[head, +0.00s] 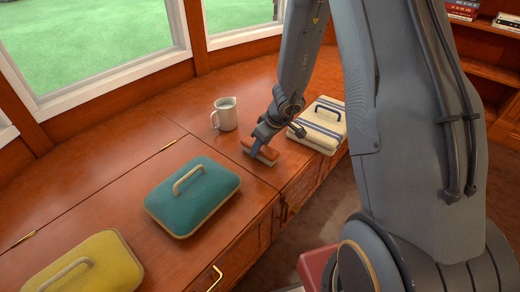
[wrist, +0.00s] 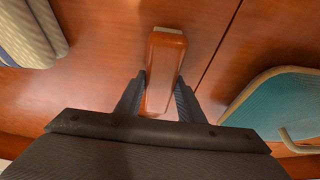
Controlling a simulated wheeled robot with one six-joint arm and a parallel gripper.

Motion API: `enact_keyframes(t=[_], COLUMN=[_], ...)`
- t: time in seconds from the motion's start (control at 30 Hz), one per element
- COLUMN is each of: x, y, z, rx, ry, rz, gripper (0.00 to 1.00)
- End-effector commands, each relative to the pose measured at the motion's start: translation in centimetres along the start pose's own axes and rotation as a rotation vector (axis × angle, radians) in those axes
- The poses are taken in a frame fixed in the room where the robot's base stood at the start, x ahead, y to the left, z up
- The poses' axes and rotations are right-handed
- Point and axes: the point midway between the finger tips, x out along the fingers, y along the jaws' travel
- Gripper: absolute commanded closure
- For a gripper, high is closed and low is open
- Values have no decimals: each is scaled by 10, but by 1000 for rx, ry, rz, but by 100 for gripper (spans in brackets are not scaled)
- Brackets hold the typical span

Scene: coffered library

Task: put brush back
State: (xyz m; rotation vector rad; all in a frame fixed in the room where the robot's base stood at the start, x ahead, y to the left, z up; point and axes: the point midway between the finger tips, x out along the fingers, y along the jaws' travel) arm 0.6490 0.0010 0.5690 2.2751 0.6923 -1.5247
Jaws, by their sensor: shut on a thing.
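The brush (head: 267,154) is a reddish-brown wooden block in the head view, on or just above the wooden top between the mug and the striped case. My gripper (head: 257,146) comes down on it from above. In the wrist view the brush (wrist: 166,58) points away from me, with its near part between the two fingers of my gripper (wrist: 160,98). The fingers are shut on its sides.
A white mug (head: 225,115) stands behind and left of the brush. A striped cream case (head: 322,122) with a dark handle lies close on the right. A teal case (head: 190,205) and a yellow case (head: 95,268) lie toward the front left. Bare wood separates them.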

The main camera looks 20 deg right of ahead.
Motion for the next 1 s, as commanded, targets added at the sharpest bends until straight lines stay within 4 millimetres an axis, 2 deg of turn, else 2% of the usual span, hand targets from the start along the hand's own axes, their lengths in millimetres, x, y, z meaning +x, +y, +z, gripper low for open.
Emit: enact_keyframes(t=[0.5,0.53,0.63,1.0], x=[5,5,4,2], y=[0,0,0,0], z=[2,2,2,1], rx=[-1,-1,-1,-1], ry=[1,1,1,1], rz=[1,1,1,0], gripper=[83,62,46,46])
